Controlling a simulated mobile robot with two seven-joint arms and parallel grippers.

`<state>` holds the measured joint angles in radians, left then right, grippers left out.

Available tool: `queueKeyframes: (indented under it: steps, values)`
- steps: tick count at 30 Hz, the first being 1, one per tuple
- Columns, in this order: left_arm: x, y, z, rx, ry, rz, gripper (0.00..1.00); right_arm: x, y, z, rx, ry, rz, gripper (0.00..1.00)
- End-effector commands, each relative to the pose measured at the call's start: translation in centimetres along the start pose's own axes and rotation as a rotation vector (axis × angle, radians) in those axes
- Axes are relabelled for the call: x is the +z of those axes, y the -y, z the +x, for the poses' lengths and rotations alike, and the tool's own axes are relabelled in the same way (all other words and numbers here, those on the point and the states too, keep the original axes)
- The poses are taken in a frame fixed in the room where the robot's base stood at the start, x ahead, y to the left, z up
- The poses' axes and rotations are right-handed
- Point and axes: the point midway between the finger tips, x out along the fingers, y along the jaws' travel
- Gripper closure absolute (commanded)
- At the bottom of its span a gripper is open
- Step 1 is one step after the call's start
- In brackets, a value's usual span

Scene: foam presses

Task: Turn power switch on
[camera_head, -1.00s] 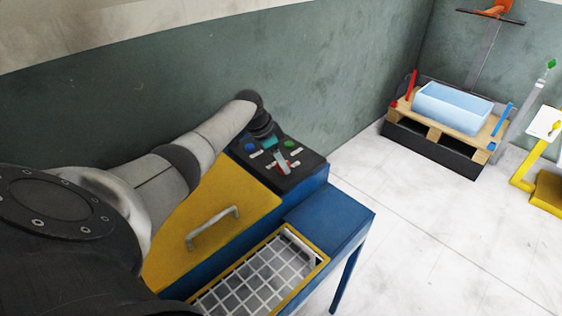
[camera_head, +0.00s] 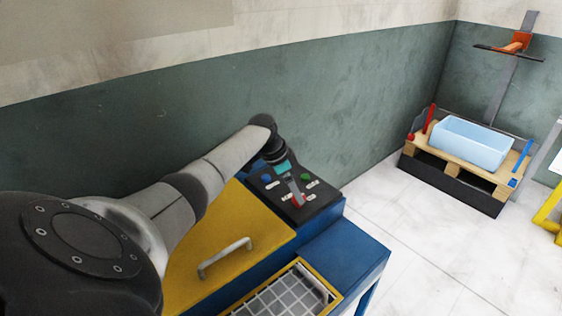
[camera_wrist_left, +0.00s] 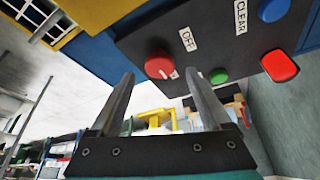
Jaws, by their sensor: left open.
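The dark control panel (camera_head: 322,194) sits on top of the blue and yellow machine. A round red knob (camera_wrist_left: 160,63) with a pale mark is on the panel by an OFF label (camera_wrist_left: 187,39); it is partly hidden in the head view (camera_head: 299,201). In the head view my left gripper (camera_head: 295,194) is over the panel's front part. My right gripper is not in view.
Near the knob are a green button (camera_wrist_left: 218,76), a blue button (camera_wrist_left: 274,9) and a bright red square button (camera_wrist_left: 280,66). A yellow lid (camera_head: 235,232) with a handle and a wire grid (camera_head: 285,300) lie in front. A pallet with a light-blue tub (camera_head: 470,146) stands far right.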

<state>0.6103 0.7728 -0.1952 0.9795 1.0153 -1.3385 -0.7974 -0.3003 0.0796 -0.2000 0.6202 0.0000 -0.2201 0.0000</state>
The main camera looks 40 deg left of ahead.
Motion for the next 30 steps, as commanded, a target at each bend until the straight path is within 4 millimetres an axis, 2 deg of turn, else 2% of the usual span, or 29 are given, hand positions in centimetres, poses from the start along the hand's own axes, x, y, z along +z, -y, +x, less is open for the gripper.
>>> queueKeyframes:
  steps: [1,9,15,21,30]
  values:
    - [0.0,0.1,-1.2,-0.003,-0.001,0.002,0.19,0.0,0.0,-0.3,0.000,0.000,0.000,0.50]
    - [0.0,0.2,-7.0,-0.005,-0.001,0.001,0.19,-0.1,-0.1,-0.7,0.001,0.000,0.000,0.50]
    - [0.0,0.1,-10.6,-0.002,0.001,0.001,0.19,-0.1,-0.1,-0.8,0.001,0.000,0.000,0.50]
    - [0.0,0.0,-12.3,0.000,0.000,0.000,0.19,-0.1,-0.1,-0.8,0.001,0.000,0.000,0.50]
    - [0.0,0.0,-12.5,0.000,-0.001,0.000,0.19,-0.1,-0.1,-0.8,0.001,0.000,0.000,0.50]
